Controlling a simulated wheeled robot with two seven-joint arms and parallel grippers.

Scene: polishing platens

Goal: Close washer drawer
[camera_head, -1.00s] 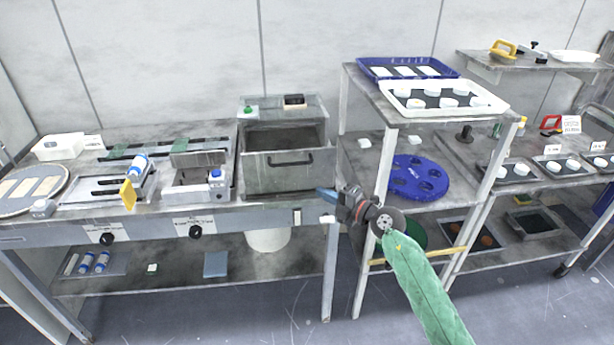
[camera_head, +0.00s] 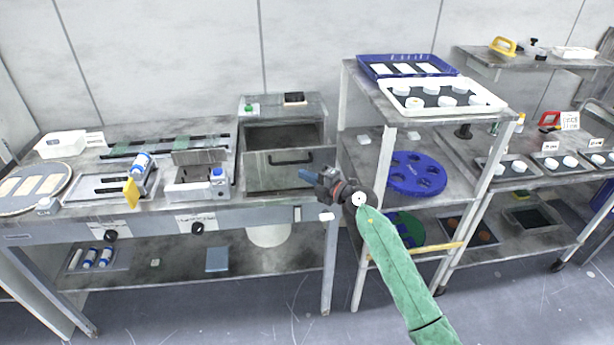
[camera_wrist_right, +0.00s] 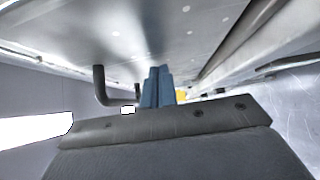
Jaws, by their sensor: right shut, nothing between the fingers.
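The washer drawer (camera_head: 268,178) is a grey metal front with a dark bar handle (camera_head: 290,158), below a box with a green button on top. It stands pulled out, and its open inside (camera_head: 283,135) shows behind the front. My left gripper is not in view.
A shelf rack (camera_head: 352,115) with trays and a blue disc (camera_head: 416,172) stands close to the right of my right gripper. The bench (camera_head: 100,212) with polishing gear extends left.

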